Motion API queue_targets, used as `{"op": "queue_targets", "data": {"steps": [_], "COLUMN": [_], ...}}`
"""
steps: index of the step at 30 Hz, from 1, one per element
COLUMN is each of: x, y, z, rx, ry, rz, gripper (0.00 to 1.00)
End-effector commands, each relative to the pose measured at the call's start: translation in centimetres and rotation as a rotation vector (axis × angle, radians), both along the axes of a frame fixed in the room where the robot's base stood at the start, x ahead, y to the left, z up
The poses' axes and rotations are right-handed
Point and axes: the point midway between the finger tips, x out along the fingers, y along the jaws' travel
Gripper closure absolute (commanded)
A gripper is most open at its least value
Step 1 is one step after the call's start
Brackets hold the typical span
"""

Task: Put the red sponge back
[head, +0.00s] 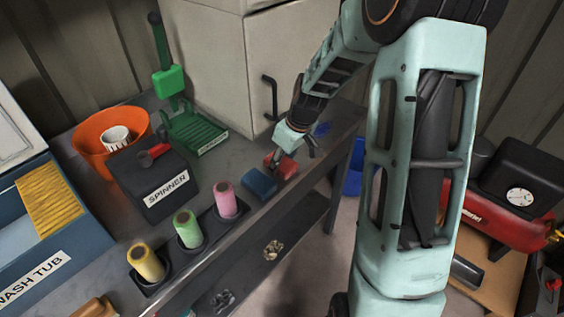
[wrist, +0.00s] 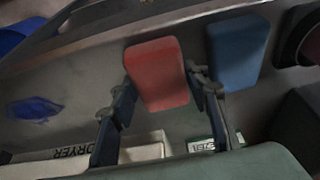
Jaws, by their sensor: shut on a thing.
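The red sponge (head: 282,166) is at the front edge of the grey bench, just right of the blue sponge (head: 260,183). My gripper (head: 288,157) reaches down from above and is shut on the red sponge. In the wrist view the red sponge (wrist: 157,70) sits between the two fingers of my gripper (wrist: 161,84), one along each side. The blue sponge (wrist: 237,50) lies close beside it, apart from it. I cannot tell whether the red sponge touches the bench top.
A black rack (head: 207,232) with pink, green and yellow spools stands left of the sponges. Behind are the SPINNER box (head: 152,181), an orange bowl (head: 84,137) and a green press (head: 190,128). A flat blue patch (head: 322,129) lies on the bench to the right.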

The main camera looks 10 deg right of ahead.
Motion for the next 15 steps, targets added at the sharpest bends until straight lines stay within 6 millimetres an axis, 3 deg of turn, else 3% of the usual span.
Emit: {"op": "queue_targets", "data": {"steps": [3, 4, 8, 15], "x": [-0.01, -0.01, -0.01, -0.02], "y": [0.0, 0.0, 0.0, 0.01], "z": [-0.51, -0.32, -0.28, -0.27], "rx": [0.0, 0.0, 0.0, 0.0], "ry": [0.0, 0.0, 0.0, 0.0], "rz": [0.0, 0.0, 0.0, 0.0], "gripper": [0.77, 0.54, 0.4, 0.4]}}
